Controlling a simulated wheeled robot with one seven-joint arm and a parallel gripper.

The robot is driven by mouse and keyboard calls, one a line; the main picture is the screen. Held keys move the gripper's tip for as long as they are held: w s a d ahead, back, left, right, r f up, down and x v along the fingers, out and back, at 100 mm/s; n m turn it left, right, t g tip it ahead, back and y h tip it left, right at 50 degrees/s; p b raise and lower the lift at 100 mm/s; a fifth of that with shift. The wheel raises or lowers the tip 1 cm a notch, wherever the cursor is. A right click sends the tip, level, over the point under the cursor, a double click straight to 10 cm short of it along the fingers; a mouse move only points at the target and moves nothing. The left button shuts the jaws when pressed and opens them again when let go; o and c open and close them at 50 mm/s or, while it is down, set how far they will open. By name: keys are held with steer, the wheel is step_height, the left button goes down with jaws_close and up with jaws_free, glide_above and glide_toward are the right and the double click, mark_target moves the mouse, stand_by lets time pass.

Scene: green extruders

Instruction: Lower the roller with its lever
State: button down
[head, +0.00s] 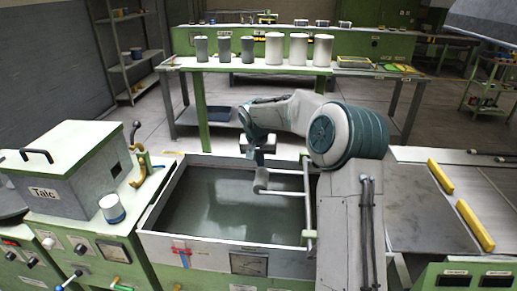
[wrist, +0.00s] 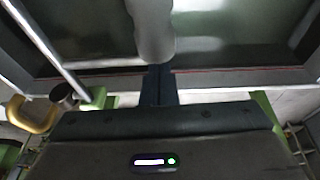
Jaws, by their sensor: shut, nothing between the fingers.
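The tank (head: 163,205) holds grey liquid in the middle of the head view. A pale frame of thin bars (head: 285,193) reaches over its right part from an upright at the right wall. A short pale cylinder (head: 261,181) is at its left end; I cannot tell whether it is the roller or the lever's grip. It also shows in the wrist view (wrist: 151,28), upper middle. My gripper (head: 258,160) points down just behind and above the cylinder. Its shut fingers (wrist: 158,82) are empty and very near the cylinder's end; contact is unclear.
A yellow curved handle (wrist: 38,115) shows at left in the wrist view. Several cylinders stand on the green table (head: 225,66) behind. Yellow bars (head: 474,225) lie at right.

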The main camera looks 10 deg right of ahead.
steer(key=shift+f, duration=0.4)
steer(key=shift+f, duration=0.1)
